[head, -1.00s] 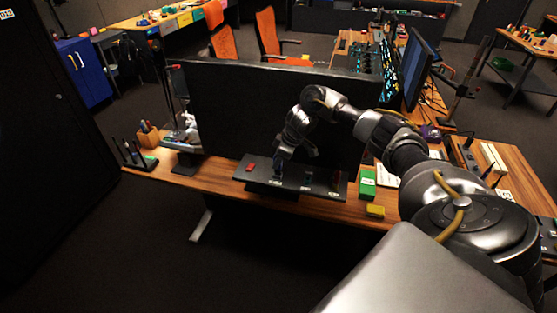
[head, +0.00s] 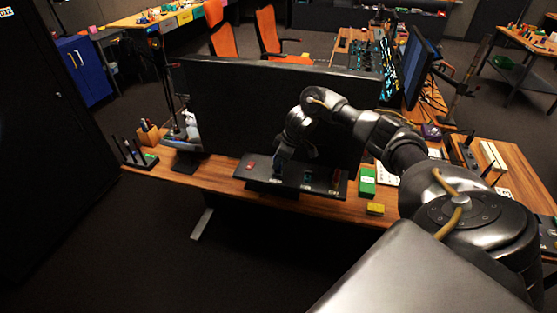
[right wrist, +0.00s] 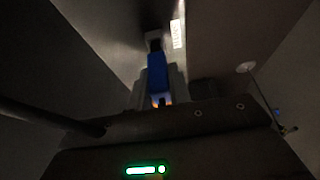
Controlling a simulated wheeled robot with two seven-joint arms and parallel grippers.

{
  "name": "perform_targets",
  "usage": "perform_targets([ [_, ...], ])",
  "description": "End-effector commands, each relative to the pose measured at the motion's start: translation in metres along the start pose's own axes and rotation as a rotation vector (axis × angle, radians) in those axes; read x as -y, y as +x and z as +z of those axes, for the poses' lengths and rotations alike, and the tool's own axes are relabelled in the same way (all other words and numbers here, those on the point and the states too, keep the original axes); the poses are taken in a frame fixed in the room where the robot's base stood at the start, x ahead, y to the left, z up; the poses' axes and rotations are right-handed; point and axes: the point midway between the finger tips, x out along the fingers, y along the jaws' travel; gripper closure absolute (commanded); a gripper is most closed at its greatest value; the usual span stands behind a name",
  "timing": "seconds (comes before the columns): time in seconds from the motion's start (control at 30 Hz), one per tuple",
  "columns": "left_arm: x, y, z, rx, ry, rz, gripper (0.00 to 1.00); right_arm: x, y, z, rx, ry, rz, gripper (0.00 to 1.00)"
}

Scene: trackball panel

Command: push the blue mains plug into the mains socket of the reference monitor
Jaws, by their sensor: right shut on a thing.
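The reference monitor (head: 235,105) stands on the desk with its broad dark back toward me. A dark ledge (head: 262,181) with small coloured pieces and white labels lies low in front of it. My right gripper (head: 279,165) points down at this ledge, between a red piece and a teal piece. In the right wrist view the blue plug (right wrist: 157,72) sits between the fingers of my right gripper (right wrist: 158,92), which is shut on it. The plug's dark far end meets a shadowed grey surface beside a white label. I cannot tell whether it is in the socket. My left gripper is not in view.
On the ledge are a red piece (head: 251,165), a teal piece (head: 308,177) and an orange-red piece (head: 337,179). A green box (head: 367,182) and a yellow block (head: 375,209) lie to the right on the desk.

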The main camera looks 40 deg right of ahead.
Motion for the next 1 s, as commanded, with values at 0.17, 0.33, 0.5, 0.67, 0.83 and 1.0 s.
perform_targets([
  [0.17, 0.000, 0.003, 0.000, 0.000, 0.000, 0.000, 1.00, 0.000, 0.005, 0.002, 0.000, 0.000, 0.000, 0.99],
  [0.33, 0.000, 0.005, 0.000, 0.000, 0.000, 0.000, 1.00, 0.000, 0.009, 0.003, 0.000, 0.000, 0.000, 0.99],
  [0.5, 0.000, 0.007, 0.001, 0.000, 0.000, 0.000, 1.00, 0.000, 0.013, 0.005, 0.000, 0.000, 0.000, 0.99],
  [0.67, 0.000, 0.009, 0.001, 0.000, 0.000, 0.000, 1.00, 0.000, 0.016, 0.006, -0.001, 0.000, 0.000, 0.99],
  [0.83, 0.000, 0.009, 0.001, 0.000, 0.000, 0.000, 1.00, 0.000, 0.017, 0.006, -0.001, 0.000, 0.000, 0.66],
  [1.0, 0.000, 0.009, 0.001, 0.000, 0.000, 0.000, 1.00, 0.000, 0.017, 0.007, -0.001, 0.000, 0.000, 0.55],
])
